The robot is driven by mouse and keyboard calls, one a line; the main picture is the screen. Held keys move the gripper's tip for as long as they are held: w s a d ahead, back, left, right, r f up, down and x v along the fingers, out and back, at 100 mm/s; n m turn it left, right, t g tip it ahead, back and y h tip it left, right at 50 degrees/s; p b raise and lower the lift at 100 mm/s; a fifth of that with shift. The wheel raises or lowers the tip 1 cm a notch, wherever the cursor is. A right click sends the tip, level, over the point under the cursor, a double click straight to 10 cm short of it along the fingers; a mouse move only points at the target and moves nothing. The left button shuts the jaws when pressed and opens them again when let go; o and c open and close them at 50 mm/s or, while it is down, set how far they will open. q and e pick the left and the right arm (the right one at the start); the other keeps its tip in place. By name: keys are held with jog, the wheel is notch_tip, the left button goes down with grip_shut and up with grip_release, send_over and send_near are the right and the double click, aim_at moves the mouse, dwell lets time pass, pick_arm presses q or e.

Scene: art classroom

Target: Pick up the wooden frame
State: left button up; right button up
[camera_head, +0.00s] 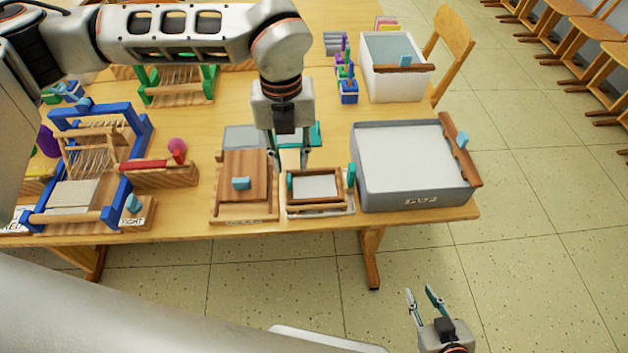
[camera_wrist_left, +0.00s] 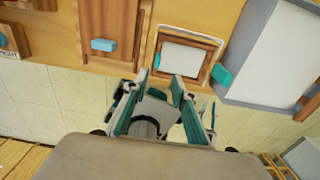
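The small wooden frame (camera_head: 318,204), with a white inner panel and teal pieces at its left and right sides, lies in a shallow pale tray at the front of the table. It also shows in the left wrist view (camera_wrist_left: 190,37). My left gripper (camera_head: 290,160) is open and empty, pointing down over the area at the frame's back left. In the left wrist view its two fingers (camera_wrist_left: 160,78) stand apart near the frame's edge; contact is not visible. My right gripper (camera_head: 423,292) is open and empty, off the table's front side, over the floor.
A wooden board (camera_head: 244,168) with a blue knob lies left of the frame. A large grey tub (camera_head: 398,196) stands close on the right. A blue loom (camera_head: 85,222) and a red-topped block (camera_head: 160,178) stand farther left. A white tub (camera_head: 395,85) is behind.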

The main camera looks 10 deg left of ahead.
aim_at(289, 178)
pick_arm(q)
jog(key=shift+w+a+f, duration=0.2)
jog(key=shift+a, duration=0.1)
notch_tip(289, 178, down, 7)
jog(key=shift+w+a+f, duration=0.1)
jog(key=shift+w+a, duration=0.05)
grip_shut()
